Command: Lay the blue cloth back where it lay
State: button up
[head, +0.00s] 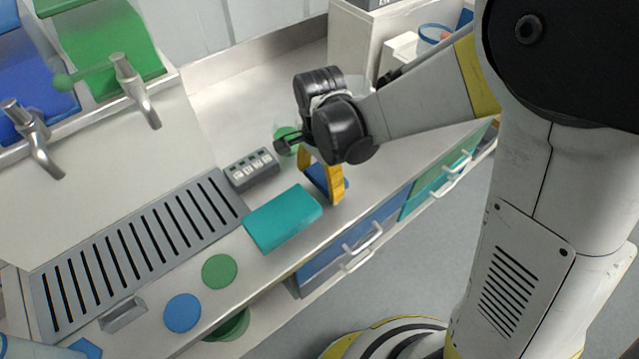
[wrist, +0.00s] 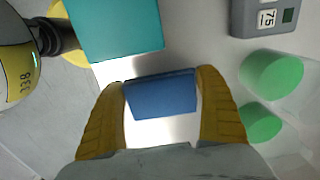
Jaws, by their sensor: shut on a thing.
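The blue cloth (wrist: 160,97) is a flat folded piece between the two yellow fingers of my gripper (wrist: 163,88) in the wrist view. The gripper is shut on it. In the head view, my gripper (head: 322,182) points down over the light counter, and part of the blue cloth (head: 317,176) shows between the fingers. The rest is hidden by the fingers and wrist. I cannot tell whether the cloth touches the counter. A teal folded cloth (head: 283,218) lies on the counter just left of the gripper, apart from it; it also shows in the wrist view (wrist: 115,28).
A grey button box (head: 251,170) and a slotted drain grille (head: 140,255) lie left of the gripper. A green-based clear vessel (head: 287,138) stands close behind it. A green disc (head: 219,271) and a blue disc (head: 183,312) lie nearer the counter's front edge.

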aim_at(320, 188)
jog(key=shift+f+b, duration=0.55)
jog(key=shift+f, duration=0.9)
jog(key=shift+f, duration=0.15)
jog(key=o, duration=1)
jog(key=shift+o, duration=0.2)
notch_tip(320, 188, up, 12)
jog(key=p, duration=0.4)
jog(key=shift+p, duration=0.4)
jog(key=shift+d+r, duration=0.15)
jog(key=shift+r, duration=0.2)
jog(key=s+d+r+n+t, duration=0.3)
jog(key=s+d+r+n, duration=0.1)
jog(key=d, duration=0.3)
jog(key=s+d+r+n+t, duration=0.4)
jog(key=s+d+r+n, duration=0.1)
jog(key=d+n, duration=0.2)
jog(key=shift+s+d, duration=0.3)
jog(key=shift+d, duration=0.15)
